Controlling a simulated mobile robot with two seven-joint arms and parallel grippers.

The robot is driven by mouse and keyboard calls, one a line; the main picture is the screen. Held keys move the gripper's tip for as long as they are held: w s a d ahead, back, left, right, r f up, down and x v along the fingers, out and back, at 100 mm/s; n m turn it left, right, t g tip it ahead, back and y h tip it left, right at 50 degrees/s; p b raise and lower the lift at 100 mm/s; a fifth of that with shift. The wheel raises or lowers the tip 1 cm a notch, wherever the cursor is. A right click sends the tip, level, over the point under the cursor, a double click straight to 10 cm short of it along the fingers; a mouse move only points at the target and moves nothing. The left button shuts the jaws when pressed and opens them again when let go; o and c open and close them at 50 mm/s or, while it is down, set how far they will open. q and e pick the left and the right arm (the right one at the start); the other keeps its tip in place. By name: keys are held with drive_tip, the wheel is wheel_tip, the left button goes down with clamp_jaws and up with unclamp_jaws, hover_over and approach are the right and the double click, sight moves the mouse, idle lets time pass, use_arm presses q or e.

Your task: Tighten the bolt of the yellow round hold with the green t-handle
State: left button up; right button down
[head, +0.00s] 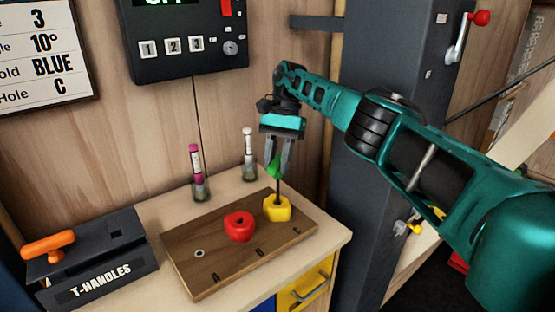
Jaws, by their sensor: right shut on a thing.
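My right gripper (279,157) is shut on the green t-handle (274,168), just above the wooden board. The handle's dark shaft (278,190) points down to the yellow round hold (277,208). The shaft's tip meets the top of the hold near its middle; how deep it sits in the bolt is hidden. The yellow hold lies on the right part of the wooden board (190,279). A red hold (239,226) lies left of it on the same board. My left gripper is not in view.
A dark T-HANDLES box (110,287) with an orange t-handle (48,245) stands at the left. Two tubes, a magenta one (196,165) and a white-capped one (249,150), stand behind the board. A dark post (370,170) rises at the right. A control box (190,65) hangs on the wall.

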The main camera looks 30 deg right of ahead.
drive_tip(key=shift+f, duration=0.2)
drive_tip(key=m+t, duration=0.1)
drive_tip(key=m, duration=0.1)
drive_tip(key=shift+d+m+p, duration=0.1)
drive_tip(key=shift+m+p, duration=0.2)
drive_tip(key=m+t, duration=0.1)
drive_tip(key=m, duration=0.1)
drive_tip(key=m+t, duration=0.1)
drive_tip(key=m, duration=0.2)
drive_tip(key=shift+m+y, duration=0.3)
drive_tip(key=shift+y, duration=0.1)
drive_tip(key=shift+r, duration=1.55)
drive_tip(key=n+g, duration=0.1)
drive_tip(key=n, duration=0.3)
drive_tip(key=n+g, duration=0.2)
drive_tip(key=n, duration=0.2)
drive_tip(key=shift+h, duration=0.4)
